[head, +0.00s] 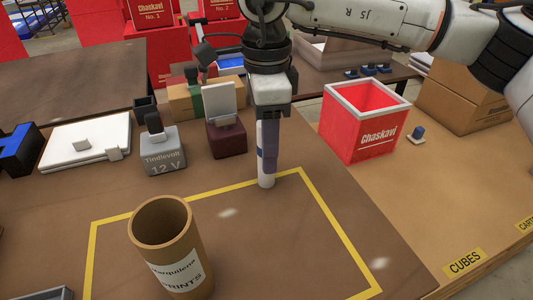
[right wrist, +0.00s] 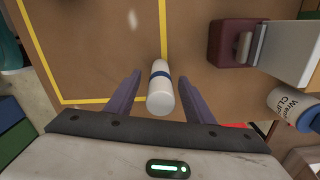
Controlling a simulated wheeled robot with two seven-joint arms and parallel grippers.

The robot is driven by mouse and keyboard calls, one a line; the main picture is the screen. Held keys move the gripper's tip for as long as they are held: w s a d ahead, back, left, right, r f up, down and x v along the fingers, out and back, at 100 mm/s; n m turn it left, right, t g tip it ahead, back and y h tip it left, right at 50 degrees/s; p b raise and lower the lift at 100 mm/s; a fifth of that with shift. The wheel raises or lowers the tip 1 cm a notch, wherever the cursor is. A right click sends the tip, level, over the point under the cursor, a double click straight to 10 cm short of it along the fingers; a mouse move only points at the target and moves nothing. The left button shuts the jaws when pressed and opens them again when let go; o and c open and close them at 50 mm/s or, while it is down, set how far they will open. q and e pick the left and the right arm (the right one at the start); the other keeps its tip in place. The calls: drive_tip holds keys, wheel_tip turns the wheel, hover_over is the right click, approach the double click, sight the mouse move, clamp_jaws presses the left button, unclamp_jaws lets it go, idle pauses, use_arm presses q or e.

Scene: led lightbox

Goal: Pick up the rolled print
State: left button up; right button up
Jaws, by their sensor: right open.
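The rolled print (head: 266,182) is a slim white roll that stands upright near the back edge of the yellow outline. In the right wrist view the rolled print (right wrist: 160,101) has a blue band and lies between the two purple fingers. My right gripper (head: 267,148) points down over it, with its fingers around its upper part. The right wrist view shows my right gripper (right wrist: 158,100) open, with a gap on both sides of the roll. A brown cardboard tube (head: 165,230) labelled PRINTS stands open-topped at the front. My left gripper is not in view.
A grey 12 V block (head: 163,155) and a dark red block (head: 225,141) with an upright plate stand behind, to the left. A red Chaskavi box (head: 372,140) is at right. The yellow-outlined area (head: 300,250) right of the tube is clear.

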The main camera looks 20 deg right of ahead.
wheel_tip(320, 180, down, 2)
drive_tip(key=c, duration=1.1)
drive_tip(key=shift+r, duration=0.1)
